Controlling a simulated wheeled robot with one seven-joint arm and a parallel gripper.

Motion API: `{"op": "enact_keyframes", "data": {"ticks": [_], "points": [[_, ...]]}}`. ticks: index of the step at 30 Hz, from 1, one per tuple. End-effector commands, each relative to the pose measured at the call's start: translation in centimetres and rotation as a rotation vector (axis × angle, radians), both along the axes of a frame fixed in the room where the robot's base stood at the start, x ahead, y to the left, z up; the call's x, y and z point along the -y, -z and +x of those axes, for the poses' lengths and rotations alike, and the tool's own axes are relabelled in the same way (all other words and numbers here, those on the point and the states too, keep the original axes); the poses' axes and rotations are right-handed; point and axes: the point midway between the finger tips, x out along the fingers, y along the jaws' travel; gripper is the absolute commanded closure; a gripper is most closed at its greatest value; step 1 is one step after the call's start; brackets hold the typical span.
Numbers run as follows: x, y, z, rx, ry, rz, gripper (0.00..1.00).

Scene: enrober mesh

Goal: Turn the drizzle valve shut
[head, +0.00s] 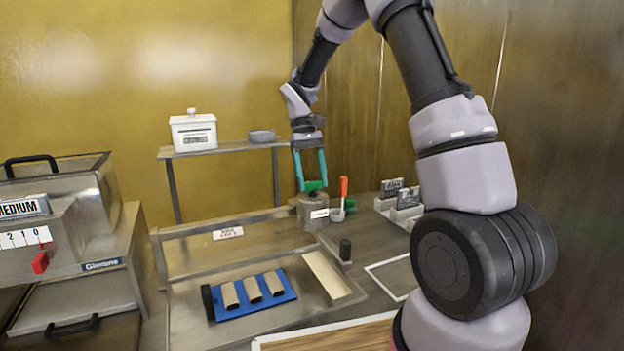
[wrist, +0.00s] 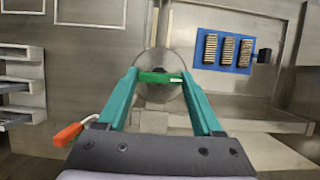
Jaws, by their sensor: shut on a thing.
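The drizzle valve has a green bar handle (head: 314,185) on top of a grey cylindrical pot (head: 313,214) with a white label. In the wrist view the handle (wrist: 160,77) runs left to right across the round pot lid (wrist: 158,98), spanning the gap between the fingertips. My gripper (head: 312,184), with teal fingers, reaches down from above and is shut on the handle's ends. It also shows in the wrist view (wrist: 161,76). The fingers hide the very ends of the handle.
An orange-handled tool (head: 343,187) stands close to the pot's right. Right of it are grey racks (head: 404,207). A blue tray (head: 255,309) with three bars lies in front. A white box (head: 193,132) sits on the back shelf. A machine (head: 60,220) stands left.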

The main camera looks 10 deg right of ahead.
Motion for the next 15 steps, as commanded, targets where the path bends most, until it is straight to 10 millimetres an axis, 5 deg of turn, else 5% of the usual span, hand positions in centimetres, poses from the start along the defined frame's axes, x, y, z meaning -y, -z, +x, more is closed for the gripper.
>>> {"op": "enact_keyframes", "data": {"ticks": [2,3,4,15], "points": [[0.03,-0.07,0.11,0.004,-0.002,0.001,0.88],[0.03,-0.07,0.11,0.004,-0.001,0.000,0.17],[0.03,-0.07,0.10,0.004,-0.001,0.000,0.06],[-0.02,-0.23,0.14,0.002,0.000,0.000,0.03]]}}
